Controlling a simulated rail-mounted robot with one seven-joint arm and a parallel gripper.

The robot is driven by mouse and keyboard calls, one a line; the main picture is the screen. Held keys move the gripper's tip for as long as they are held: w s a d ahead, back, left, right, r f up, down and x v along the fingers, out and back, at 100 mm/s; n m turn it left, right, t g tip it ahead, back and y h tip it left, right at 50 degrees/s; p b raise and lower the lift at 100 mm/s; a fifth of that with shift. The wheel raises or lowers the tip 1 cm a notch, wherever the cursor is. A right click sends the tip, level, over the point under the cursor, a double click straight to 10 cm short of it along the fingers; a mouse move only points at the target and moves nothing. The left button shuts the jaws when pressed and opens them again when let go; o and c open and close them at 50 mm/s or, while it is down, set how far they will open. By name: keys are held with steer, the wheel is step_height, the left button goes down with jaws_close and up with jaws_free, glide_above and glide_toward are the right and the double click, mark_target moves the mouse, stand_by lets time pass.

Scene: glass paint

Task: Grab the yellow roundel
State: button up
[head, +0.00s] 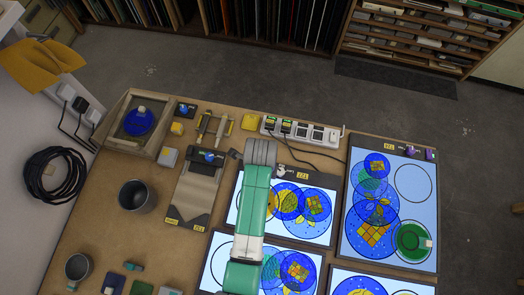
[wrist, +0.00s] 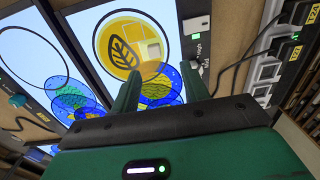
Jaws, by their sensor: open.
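The yellow roundel (wrist: 130,44) shows in the wrist view as a bright yellow disc with a dark leaf drawing and a small pale block on it. It lies on a lit white panel, within a black ring outline. My gripper (wrist: 160,70) is open and empty, its two green fingers apart with the tips near the roundel's lower edge in the picture. Whether they touch anything cannot be told. In the head view my green and white arm covers the left part of the middle lit panel (head: 322,232) and hides the fingers; the roundel is not clearly made out there.
Blue patterned roundels (wrist: 160,90) lie close by on the same panel. A power strip (head: 300,131) with cables stands behind the panels. A right-hand lit panel (head: 414,172) holds more blue roundels and a green one (head: 411,240). Cups and tools stand at the left.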

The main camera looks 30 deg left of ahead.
steer(key=shift+s+f, duration=0.4)
steer(key=shift+f, duration=0.05)
steer(key=shift+s+d+f, duration=0.1)
steer(key=shift+f, duration=0.85)
step_height(320, 180, down, 6)
steer(key=shift+r, duration=0.15)
jaws_close()
